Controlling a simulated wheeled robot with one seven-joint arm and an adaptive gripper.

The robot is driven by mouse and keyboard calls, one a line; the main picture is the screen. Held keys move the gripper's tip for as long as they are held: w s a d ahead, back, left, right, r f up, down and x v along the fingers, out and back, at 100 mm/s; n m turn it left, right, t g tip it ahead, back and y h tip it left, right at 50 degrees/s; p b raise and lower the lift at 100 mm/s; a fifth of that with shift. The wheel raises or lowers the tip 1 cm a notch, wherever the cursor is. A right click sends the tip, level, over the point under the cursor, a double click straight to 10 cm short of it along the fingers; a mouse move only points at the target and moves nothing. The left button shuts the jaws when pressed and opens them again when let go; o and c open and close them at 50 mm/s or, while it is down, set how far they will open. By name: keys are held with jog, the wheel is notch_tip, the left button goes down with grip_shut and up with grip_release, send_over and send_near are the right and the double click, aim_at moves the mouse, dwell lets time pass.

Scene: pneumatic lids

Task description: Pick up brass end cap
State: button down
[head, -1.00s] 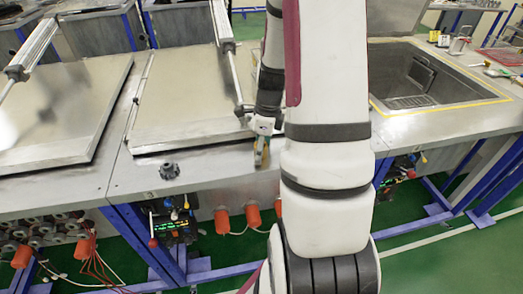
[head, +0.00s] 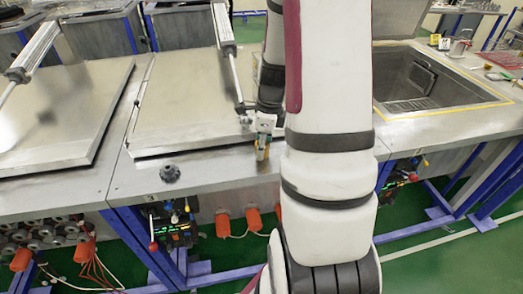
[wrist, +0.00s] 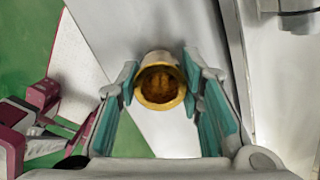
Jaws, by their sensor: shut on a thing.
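The brass end cap (wrist: 160,86) is a short gold-coloured cup with its hollow open end facing the wrist camera. My gripper (wrist: 162,84) has its two teal-padded fingers on either side of the cap, touching it at the fingertips. In the head view my gripper (head: 263,150) is at the front edge of the metal bench, beside my arm. The cap is too small there to make out clearly. Whether it still touches the bench is hard to tell.
A dark knobbed part (head: 170,173) stands on the bench edge left of my gripper. A closed metal lid (head: 190,100) with a cylinder rod lies behind it. An open sunken basin (head: 425,85) is at the right. Orange caps (head: 222,225) hang below the bench.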

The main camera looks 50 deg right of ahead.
jog(key=shift+s+a+r, duration=0.1)
jog(key=shift+s+r, duration=0.1)
jog(key=shift+r, duration=0.3)
jog(key=shift+s+a+r, duration=0.1)
jog(key=shift+s+r, duration=0.05)
jog(key=shift+r, duration=0.35)
jog(key=s+a+r+p, duration=0.1)
jog(key=s+a, duration=0.3)
jog(key=s, duration=0.8)
jog(key=shift+s+r, duration=0.2)
jog(key=shift+r, duration=0.05)
